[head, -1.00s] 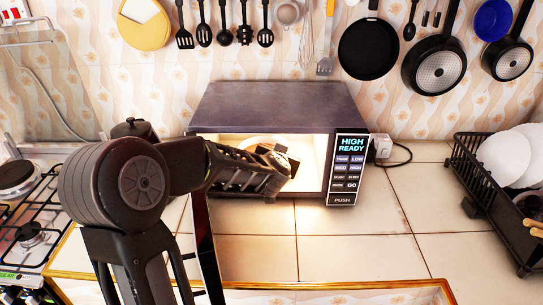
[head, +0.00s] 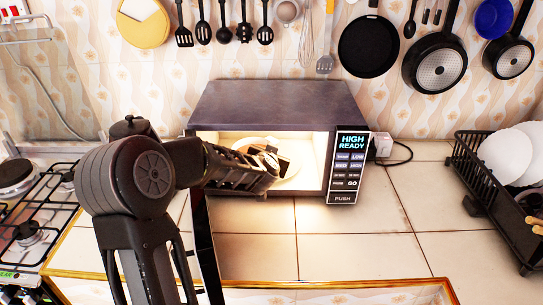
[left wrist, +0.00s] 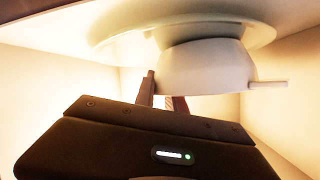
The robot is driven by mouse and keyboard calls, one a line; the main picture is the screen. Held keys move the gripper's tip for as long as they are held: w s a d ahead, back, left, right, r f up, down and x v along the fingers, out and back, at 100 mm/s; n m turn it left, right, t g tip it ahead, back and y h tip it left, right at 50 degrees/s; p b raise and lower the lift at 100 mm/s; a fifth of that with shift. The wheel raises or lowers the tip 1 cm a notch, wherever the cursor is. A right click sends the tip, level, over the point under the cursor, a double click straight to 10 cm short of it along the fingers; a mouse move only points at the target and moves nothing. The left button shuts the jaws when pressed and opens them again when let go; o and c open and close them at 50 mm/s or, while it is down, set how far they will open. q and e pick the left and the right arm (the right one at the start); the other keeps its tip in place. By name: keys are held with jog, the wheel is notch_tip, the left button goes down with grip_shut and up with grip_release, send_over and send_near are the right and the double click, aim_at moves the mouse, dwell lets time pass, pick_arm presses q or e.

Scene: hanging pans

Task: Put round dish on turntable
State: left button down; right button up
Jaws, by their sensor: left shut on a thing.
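The round dish (left wrist: 205,68), a pale bowl shape with a short side handle, shows large in the left wrist view. Its wider end meets or nearly meets the pale round turntable (left wrist: 130,36) at the top of that picture; I cannot tell whether they touch. My left gripper (left wrist: 163,97) is shut on the dish's near side. In the head view my left gripper (head: 276,160) reaches into the lit microwave (head: 275,105) through its open front, and the arm hides most of the dish and turntable. My right gripper is out of view.
The open microwave door (head: 207,245) stands edge-on at the left of the opening. The stove (head: 30,220) is at the left, and a dish rack (head: 480,190) with white plates is at the right. The counter (head: 350,245) before the microwave is clear.

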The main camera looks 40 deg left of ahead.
pick_arm(q)
jog(key=c, duration=1.4)
grip_release()
jog(key=shift+s, duration=0.15)
jog(key=shift+v, duration=5.95)
jog(key=shift+d, duration=0.1)
